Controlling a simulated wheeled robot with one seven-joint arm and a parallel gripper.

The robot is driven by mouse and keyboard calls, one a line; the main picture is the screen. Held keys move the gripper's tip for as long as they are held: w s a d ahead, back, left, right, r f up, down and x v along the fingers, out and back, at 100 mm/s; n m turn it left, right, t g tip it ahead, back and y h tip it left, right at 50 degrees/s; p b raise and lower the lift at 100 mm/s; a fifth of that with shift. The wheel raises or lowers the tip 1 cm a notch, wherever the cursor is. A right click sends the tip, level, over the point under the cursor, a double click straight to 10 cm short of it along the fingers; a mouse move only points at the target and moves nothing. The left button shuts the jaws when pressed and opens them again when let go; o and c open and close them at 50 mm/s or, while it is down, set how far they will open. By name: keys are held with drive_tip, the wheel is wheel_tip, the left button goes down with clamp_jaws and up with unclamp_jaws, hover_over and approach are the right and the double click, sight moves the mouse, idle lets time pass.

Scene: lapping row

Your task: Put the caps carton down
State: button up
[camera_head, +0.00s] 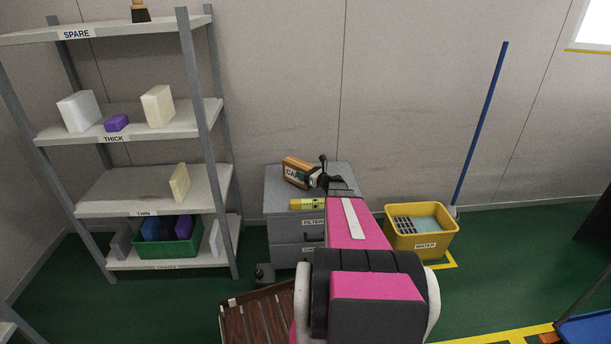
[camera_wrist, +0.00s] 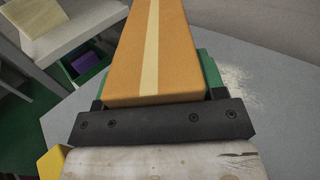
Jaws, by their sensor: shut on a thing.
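The caps carton (camera_head: 298,172) is an orange-brown box with a white label reading "CA", the rest of the word hidden by my gripper. It is over the grey cabinet top (camera_head: 338,178); I cannot tell if it touches the surface. In the wrist view the carton (camera_wrist: 154,50) shows a pale tape strip along its length and fills the top middle. My gripper (camera_head: 316,179) is shut on the carton, with green finger pads (camera_wrist: 208,75) at its sides. The grey top (camera_wrist: 255,95) shows to the right of it in the wrist view.
A yellow labelled roll (camera_head: 307,204) lies at the cabinet's front edge. A grey shelf rack (camera_head: 150,134) stands left with blocks and a green bin (camera_head: 167,245). A yellow water bucket (camera_head: 421,243) with a blue-handled mop (camera_head: 481,125) stands right. A brown slatted thing (camera_head: 262,318) lies below.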

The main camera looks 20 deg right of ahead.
drive_tip(key=shift+f, duration=0.55)
drive_tip(key=shift+f, duration=0.1)
drive_tip(key=o, duration=1.1)
